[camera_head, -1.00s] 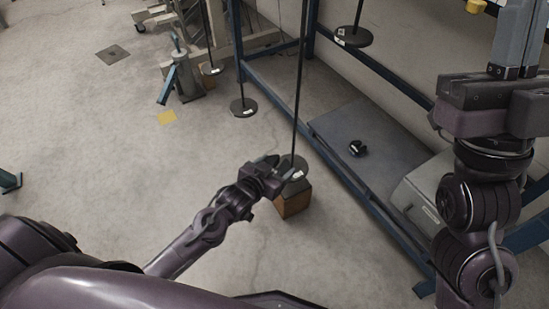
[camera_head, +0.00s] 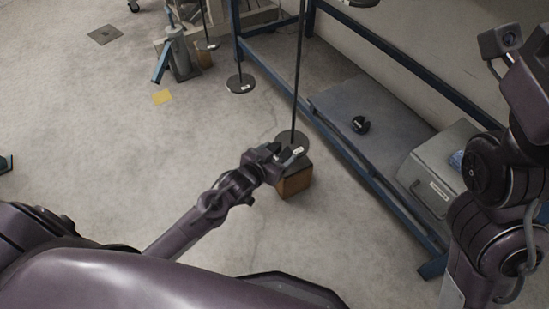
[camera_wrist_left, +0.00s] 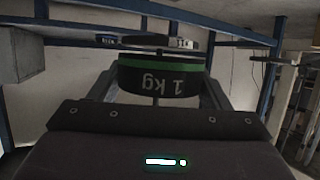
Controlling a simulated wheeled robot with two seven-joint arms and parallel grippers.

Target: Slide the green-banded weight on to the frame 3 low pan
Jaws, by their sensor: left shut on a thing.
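My left gripper (camera_head: 290,158) is shut on the green-banded weight (camera_wrist_left: 160,82), a dark disc marked "1 kg" that sits between its fingers in the left wrist view. In the head view the weight is hard to make out at the fingertips. A dark round hanging pan (camera_head: 291,139) on a long rod is right at the gripper, and a labelled dark disc (camera_wrist_left: 125,42) shows just beyond the weight in the wrist view. Whether weight and pan touch is unclear. My right arm is at the right edge; its fingertips are out of view.
A brown block (camera_head: 295,182) stands below the gripper. Other pans hang at the back, one nearby (camera_head: 240,84). A grey box (camera_head: 432,180) stands at right.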

